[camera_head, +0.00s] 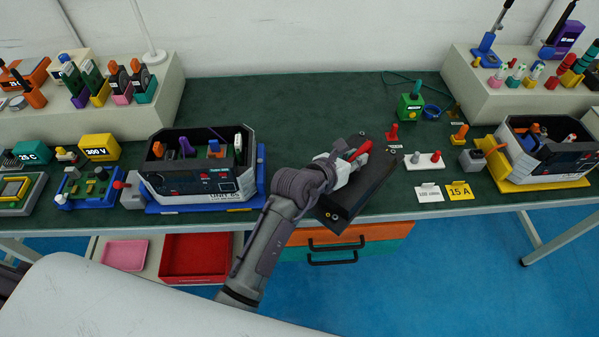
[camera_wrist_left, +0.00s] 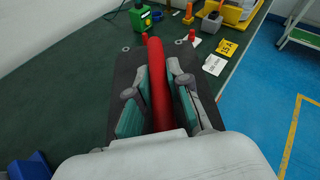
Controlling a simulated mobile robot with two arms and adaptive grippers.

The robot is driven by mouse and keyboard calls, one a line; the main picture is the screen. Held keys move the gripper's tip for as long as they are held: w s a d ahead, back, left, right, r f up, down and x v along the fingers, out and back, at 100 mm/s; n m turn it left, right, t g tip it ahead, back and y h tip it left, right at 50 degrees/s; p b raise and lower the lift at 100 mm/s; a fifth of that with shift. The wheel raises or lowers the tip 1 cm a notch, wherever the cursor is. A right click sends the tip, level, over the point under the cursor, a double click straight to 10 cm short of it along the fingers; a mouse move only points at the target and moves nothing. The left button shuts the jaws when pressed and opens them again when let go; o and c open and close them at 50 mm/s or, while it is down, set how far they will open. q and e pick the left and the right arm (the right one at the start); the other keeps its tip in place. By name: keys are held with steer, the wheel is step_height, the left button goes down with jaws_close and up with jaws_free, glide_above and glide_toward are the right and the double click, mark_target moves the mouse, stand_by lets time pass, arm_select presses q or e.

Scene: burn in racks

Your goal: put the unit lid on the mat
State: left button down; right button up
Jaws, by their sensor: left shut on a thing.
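The unit lid (camera_head: 368,188) is a flat dark panel with a red bar handle (camera_wrist_left: 158,75). My left gripper (camera_head: 350,163) is shut on that handle and holds the lid at a slant over the front middle of the bench. In the left wrist view the grey and teal fingers (camera_wrist_left: 156,105) sit on both sides of the handle, with the dark lid (camera_wrist_left: 124,70) beneath. Whether the lid touches the surface is unclear. The dark green mat (camera_head: 290,110) covers the bench top. My right gripper is not in view.
An open unit (camera_head: 200,182) stands on a blue tray left of the lid, another (camera_head: 545,165) on a yellow tray at right. A white block with pegs (camera_head: 425,162) and label cards (camera_head: 459,191) lie just right of the lid. The mat's back middle is clear.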

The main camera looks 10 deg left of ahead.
arm_select(q)
steer(key=s+a+f, duration=0.1)
steer(key=a+f, duration=0.1)
steer(key=a, duration=0.1)
steer(key=s+a+f+p, duration=0.1)
steer(key=s+a+f, duration=0.1)
steer(key=a, duration=0.1)
steer(key=s+a+f, duration=0.2)
steer(key=a, duration=0.1)
steer(key=shift+a+f+p, duration=0.1)
steer(key=shift+f+p, duration=0.05)
steer(key=shift+p, duration=0.2)
steer(key=shift+a+f, duration=0.15)
steer(key=shift+a, duration=0.1)
steer(key=shift+s+f, duration=0.1)
steer(key=shift+f, duration=2)
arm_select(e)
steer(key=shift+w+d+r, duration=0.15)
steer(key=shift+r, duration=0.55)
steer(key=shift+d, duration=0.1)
arm_select(q)
steer(key=shift+f+b, duration=0.1)
steer(key=shift+b, duration=0.25)
steer(key=c, duration=1.1)
jaws_free()
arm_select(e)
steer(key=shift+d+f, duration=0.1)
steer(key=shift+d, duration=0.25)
